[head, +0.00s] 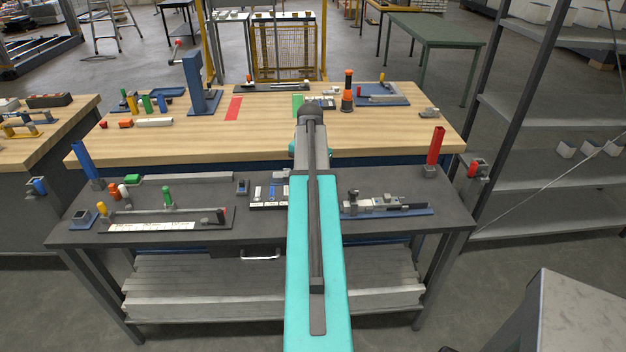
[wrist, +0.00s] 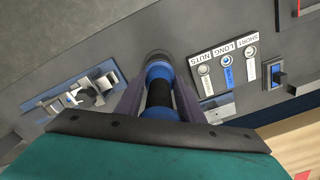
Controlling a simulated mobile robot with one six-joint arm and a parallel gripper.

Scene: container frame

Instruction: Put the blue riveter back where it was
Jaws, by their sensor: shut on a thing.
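The blue riveter (wrist: 157,78), a blue and black cylinder with a dark end, is between the two fingers of my gripper (wrist: 158,98) in the wrist view. My gripper is shut on it and holds it over the dark grey bench top (wrist: 160,30). I cannot tell whether its far end touches the bench. In the head view my arm hides both the gripper and the riveter.
A tray labelled NUTS, LONG and SHORT (wrist: 226,68) and a small blue-lined holder (wrist: 278,75) lie to the right in the wrist view. A metal fixture on a blue plate (head: 385,205) is at the left there. A red post (head: 435,150) stands at the bench's right.

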